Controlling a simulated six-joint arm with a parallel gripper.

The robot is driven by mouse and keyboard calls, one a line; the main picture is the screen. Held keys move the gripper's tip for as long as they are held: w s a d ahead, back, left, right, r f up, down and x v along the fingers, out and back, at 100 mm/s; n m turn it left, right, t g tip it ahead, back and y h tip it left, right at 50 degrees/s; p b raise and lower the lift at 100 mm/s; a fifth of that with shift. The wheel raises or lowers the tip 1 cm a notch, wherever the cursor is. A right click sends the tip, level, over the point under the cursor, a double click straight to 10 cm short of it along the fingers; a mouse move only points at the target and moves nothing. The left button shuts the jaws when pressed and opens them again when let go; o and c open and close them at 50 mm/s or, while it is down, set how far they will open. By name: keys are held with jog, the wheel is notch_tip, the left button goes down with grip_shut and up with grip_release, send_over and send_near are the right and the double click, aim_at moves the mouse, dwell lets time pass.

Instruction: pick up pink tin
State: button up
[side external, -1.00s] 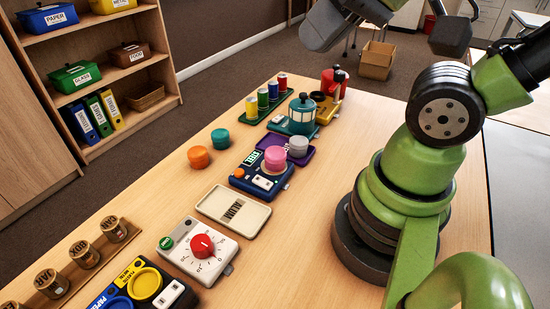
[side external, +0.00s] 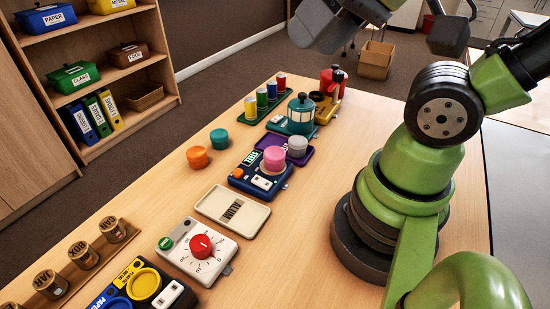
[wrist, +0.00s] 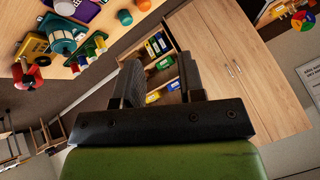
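The pink tin (side external: 274,155) is a short round cylinder. In the side external view it sits on the blue device (side external: 240,182) near the middle of the table, just left of a grey tin (side external: 297,146). In the wrist view my gripper (wrist: 160,80) has its two dark fingers spread apart with nothing between them, and the shelf shows through the gap. It is well away from the pink tin. In the side external view my arm's end is high at the top edge and partly cut off.
An orange tin (side external: 197,157) and a teal tin (side external: 219,138) stand left of the device. A purple tray (side external: 268,141), a teal lantern-shaped thing (side external: 301,113) and a rack of coloured cylinders (side external: 262,98) lie behind. A cream tray (side external: 232,209) and a red dial box (side external: 201,247) are in front.

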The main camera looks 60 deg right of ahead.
jog(key=o, duration=0.7)
jog(key=shift+c, duration=0.2)
jog(key=g+h, duration=0.2)
jog(key=g, duration=0.5)
send_over(274, 152)
notch_tip(274, 152, down, 17)
jog(key=shift+f, duration=5.4)
